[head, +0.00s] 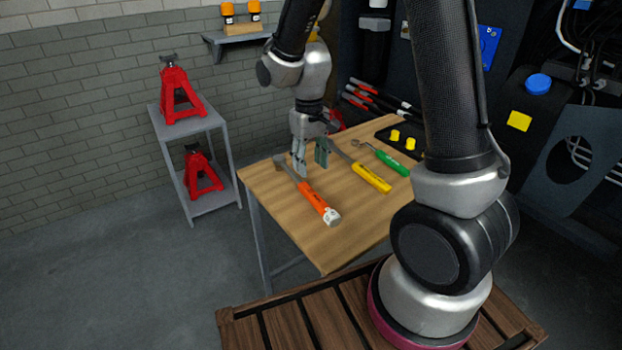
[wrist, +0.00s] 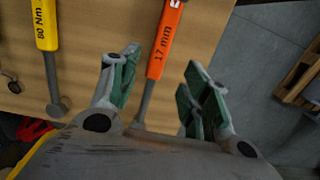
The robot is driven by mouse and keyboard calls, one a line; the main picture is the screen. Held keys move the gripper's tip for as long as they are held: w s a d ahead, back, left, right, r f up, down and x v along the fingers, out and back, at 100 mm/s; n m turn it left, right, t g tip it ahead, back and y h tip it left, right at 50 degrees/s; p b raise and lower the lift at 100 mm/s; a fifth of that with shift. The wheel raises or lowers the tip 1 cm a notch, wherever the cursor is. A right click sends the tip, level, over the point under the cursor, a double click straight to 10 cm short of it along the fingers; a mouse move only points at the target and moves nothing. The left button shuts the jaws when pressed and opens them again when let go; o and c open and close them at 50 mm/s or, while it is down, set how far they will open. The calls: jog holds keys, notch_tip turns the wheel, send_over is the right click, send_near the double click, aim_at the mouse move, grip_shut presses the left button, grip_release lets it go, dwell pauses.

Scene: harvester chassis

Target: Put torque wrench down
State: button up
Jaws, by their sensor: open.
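The yellow-handled wrench (head: 371,178) lies flat on the wooden table (head: 320,243); its handle (wrist: 46,25) reads "80 Nm", a torque value, in the wrist view. An orange-handled tool (head: 318,202) lies to its left, and its handle (wrist: 166,42) reads "17 mm". My gripper (head: 311,163) is open and empty just above the table, near the heads of both tools. In the wrist view my gripper (wrist: 160,85) has its fingers spread, with the orange tool's shaft showing between them. Whether a finger touches it cannot be told.
A green-handled tool (head: 391,163) lies right of the yellow one, by a black tray with yellow pieces (head: 395,135). A grey shelf stand (head: 212,201) with red jack stands (head: 180,95) is at left. The front of the table is clear.

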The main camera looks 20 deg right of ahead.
jog(key=s+d+r+m+t, duration=0.1)
jog(key=s+d+r, duration=0.2)
jog(key=r, duration=0.4)
jog(key=s+d+r+t, duration=0.1)
jog(key=s+d+r, duration=0.25)
jog(key=r, duration=0.35)
jog(key=s+d+r+t, duration=0.1)
jog(key=s+d+r, duration=0.1)
jog(key=s, duration=0.4)
jog(key=s+d+r+m+t, duration=0.1)
jog(key=s+d+r, duration=0.1)
jog(key=s+r, duration=0.2)
jog(key=s, duration=0.3)
jog(key=shift+s+d+t, duration=0.15)
jog(key=shift+d+t, duration=0.25)
jog(key=shift+o, duration=0.4)
